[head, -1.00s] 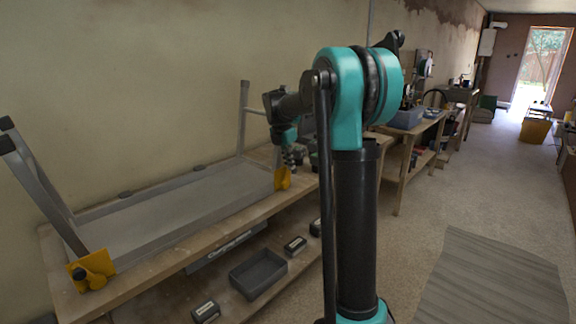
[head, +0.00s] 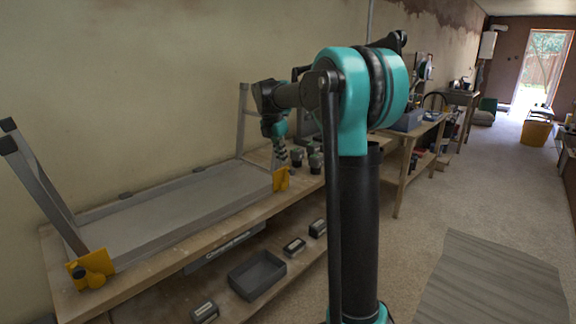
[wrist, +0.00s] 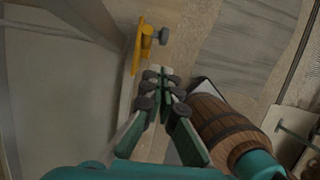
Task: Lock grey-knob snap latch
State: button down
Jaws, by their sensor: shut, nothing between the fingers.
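A grey platform (head: 180,214) with folding legs lies on a wooden bench. A yellow latch bracket (head: 281,180) is at its right end, near the front edge; it also shows in the wrist view (wrist: 138,46), with a small grey knob (wrist: 163,35) on its right side. A second yellow latch (head: 92,270) with a dark knob is at the platform's left end. My gripper (head: 283,163) is above and behind the right latch. In the wrist view its fingers (wrist: 158,72) are shut and empty, just below the bracket and knob, apparently apart from them.
Several small jars (head: 315,160) are on the bench to the right. A dark tray (head: 257,274) sits on the lower shelf. The floor at right is open.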

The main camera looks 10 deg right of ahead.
jog(key=w+v, duration=0.1)
jog(key=v, duration=0.7)
jog(key=shift+s+d, duration=0.2)
jog(key=shift+s, duration=0.1)
jog(key=s+d+f+m+t+y, duration=0.2)
jog(key=s+d+f+m, duration=0.1)
jog(key=s+f+m, duration=2.2)
jog(key=s+f, duration=0.6)
jog(key=s, duration=0.2)
jog(key=shift+d+y, duration=0.2)
jog(key=shift+y, duration=0.1)
jog(key=shift+f, duration=0.15)
